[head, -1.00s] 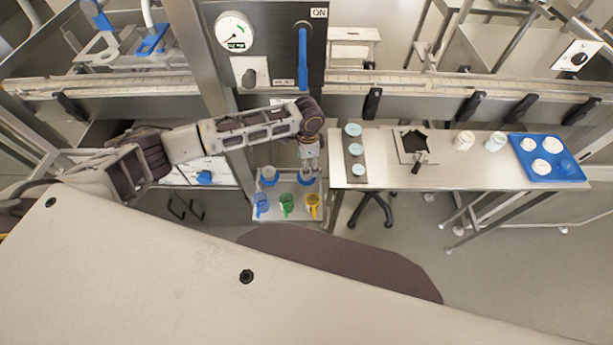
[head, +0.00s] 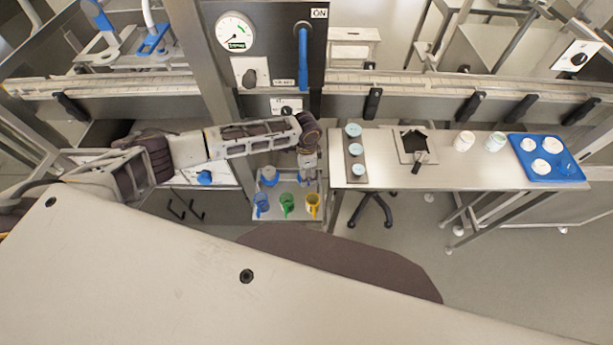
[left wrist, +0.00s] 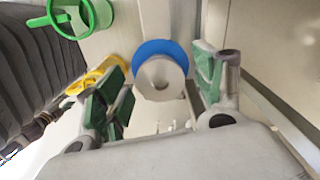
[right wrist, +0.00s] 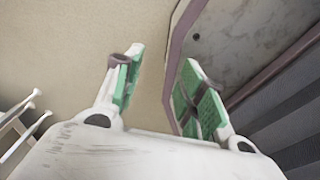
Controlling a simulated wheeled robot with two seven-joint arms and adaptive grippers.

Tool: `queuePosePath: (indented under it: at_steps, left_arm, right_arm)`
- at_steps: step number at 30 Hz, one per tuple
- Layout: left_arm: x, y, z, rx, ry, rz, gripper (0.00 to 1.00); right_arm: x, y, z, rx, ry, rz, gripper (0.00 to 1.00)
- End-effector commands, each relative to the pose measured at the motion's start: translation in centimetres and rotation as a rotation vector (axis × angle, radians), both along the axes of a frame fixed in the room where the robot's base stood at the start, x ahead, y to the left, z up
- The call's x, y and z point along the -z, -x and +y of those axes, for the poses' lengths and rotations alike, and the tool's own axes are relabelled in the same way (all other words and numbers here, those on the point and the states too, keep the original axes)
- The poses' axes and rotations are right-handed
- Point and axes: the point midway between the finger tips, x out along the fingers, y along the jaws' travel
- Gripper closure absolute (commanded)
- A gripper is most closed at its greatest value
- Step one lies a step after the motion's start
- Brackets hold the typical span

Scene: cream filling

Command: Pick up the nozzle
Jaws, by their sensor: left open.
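Nozzles stand on a small metal tray (head: 286,214) below the control panel. One nozzle (head: 268,176), grey with a blue base, shows at the tray's left back. In the left wrist view, a pale nozzle with a wide blue rim (left wrist: 160,50) shows between the fingers of my left gripper (left wrist: 160,88), apart from both. In the head view my left gripper (head: 309,174) is over the tray's right back and mostly hides that nozzle. The left gripper is open and empty. My right gripper (right wrist: 163,85) shows only in the right wrist view, open and empty.
Blue (head: 261,204), green (head: 286,204) and yellow (head: 312,204) cups stand along the tray's front. A metal table (head: 450,172) on the right holds a dark strip with pale round pieces, white jars and a blue tray (head: 560,177). A post stands left of the tray.

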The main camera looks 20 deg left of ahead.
Motion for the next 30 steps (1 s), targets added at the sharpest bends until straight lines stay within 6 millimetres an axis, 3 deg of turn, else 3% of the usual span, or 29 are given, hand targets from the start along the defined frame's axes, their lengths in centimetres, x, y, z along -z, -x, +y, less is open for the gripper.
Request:
queuePosePath:
  at_steps: [10, 19, 30]
  left_arm:
    - [1.1, 0.0, 0.0, 0.0, 0.0, 0.0, 0.31]
    - [1.1, 0.0, 0.0, 0.0, 0.0, 0.0, 0.33]
    - [1.1, 0.0, 0.0, 0.0, 0.0, 0.0, 0.8]
  right_arm:
    - [0.1, 1.4, 0.0, 0.0, 0.0, 0.015, 0.6]
    - [0.1, 1.0, 0.0, 0.0, 0.001, 0.012, 0.6]
    - [0.1, 0.2, 0.0, 0.0, 0.0, 0.003, 0.6]
